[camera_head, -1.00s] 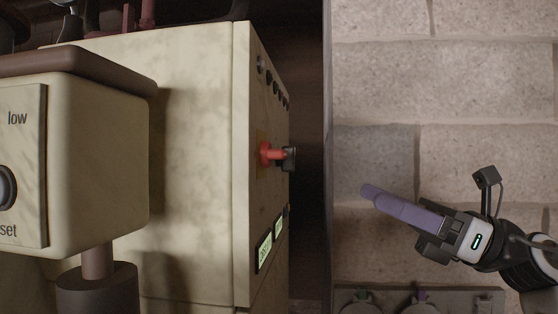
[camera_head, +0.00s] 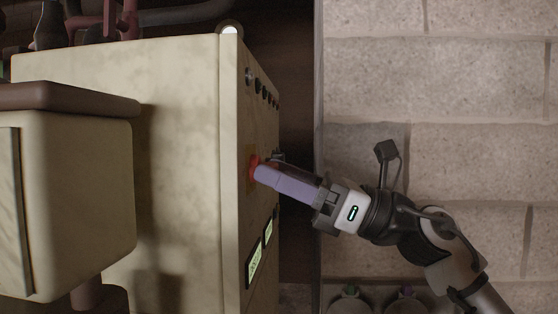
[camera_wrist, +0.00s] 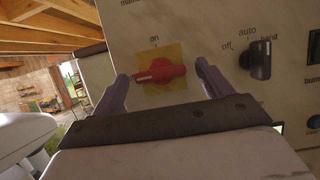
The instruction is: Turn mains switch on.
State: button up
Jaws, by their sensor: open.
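The mains switch, a red rotary knob (camera_wrist: 158,73) on a yellow plate (camera_wrist: 178,53), sits on the cream cabinet's front. The word "on" is above the plate. The knob's grip lies roughly level, its white mark toward the left. In the head view the red switch (camera_head: 254,162) is partly hidden by my gripper. My gripper (camera_head: 260,173) has purple fingers and reaches the panel at the switch. In the wrist view my gripper (camera_wrist: 162,70) is open, one finger on each side of the knob, with gaps visible. I cannot tell whether either finger touches it.
A black selector knob (camera_wrist: 261,58) marked off, auto and hand is close to the right finger. Lit displays (camera_head: 254,264) and small round fittings (camera_head: 262,87) share the panel. A cream box (camera_head: 75,195) stands at left.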

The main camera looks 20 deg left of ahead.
jog(key=shift+a+r, duration=0.1)
jog(key=shift+a, duration=0.2)
jog(key=c, duration=1)
